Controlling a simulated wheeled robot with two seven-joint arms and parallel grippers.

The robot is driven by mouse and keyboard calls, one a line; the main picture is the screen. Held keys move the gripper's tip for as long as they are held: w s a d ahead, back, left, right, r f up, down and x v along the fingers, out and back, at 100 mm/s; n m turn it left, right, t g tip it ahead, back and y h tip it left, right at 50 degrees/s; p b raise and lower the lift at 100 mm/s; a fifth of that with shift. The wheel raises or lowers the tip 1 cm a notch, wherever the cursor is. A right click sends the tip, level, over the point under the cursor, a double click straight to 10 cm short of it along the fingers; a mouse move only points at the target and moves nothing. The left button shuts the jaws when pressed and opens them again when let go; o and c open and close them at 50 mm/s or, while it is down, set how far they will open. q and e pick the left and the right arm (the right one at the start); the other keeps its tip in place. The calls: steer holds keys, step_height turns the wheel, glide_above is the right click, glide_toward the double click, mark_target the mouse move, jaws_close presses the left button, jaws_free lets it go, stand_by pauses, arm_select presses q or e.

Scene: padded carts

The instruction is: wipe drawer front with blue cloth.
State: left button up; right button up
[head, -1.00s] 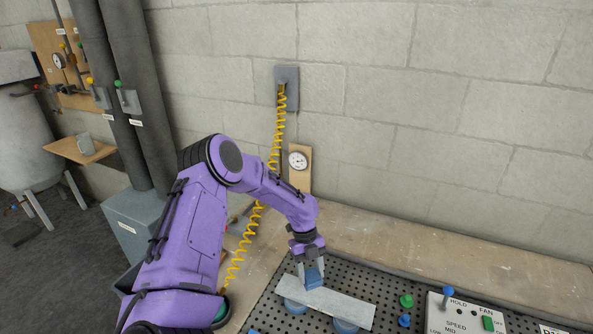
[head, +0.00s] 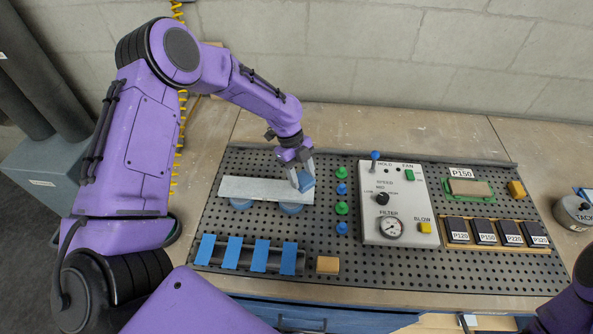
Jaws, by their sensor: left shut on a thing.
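The drawer front, a pale grey board (head: 250,189), lies flat on two round blue pads (head: 290,209) over the perforated bench top. My left gripper (head: 301,173) is shut on a small folded blue cloth (head: 306,181). It holds the cloth at the right end of the board, low over it; the cloth seems to touch the board, but I cannot see the contact clearly. My right gripper is not in view; only a bit of my right arm shows at the lower right edge.
Blue strips (head: 261,256) lie over a dark rail in front of the board, beside a tan block (head: 327,265). Blue and green knobs (head: 342,189) stand right of the board, then a control panel (head: 398,215). Labelled dark blocks (head: 484,232) and a tin (head: 573,214) are farther right.

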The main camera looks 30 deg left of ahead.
arm_select(q)
steer(key=s+a, duration=0.1)
steer(key=a, duration=0.2)
steer(key=s+a+p, duration=0.1)
steer(key=a, duration=0.3)
steer(key=s+a+r+p, duration=0.1)
steer(key=s+a, duration=0.1)
steer(key=a, duration=0.1)
steer(key=shift+a, duration=0.4)
steer(key=shift+f, duration=0.1)
steer(key=shift+f+b, duration=2.25)
steer(key=shift+f, duration=0.65)
steer(key=shift+r+p, duration=1.4)
steer(key=shift+r, duration=0.25)
steer(key=shift+f, duration=0.1)
steer(key=shift+f, duration=0.1)
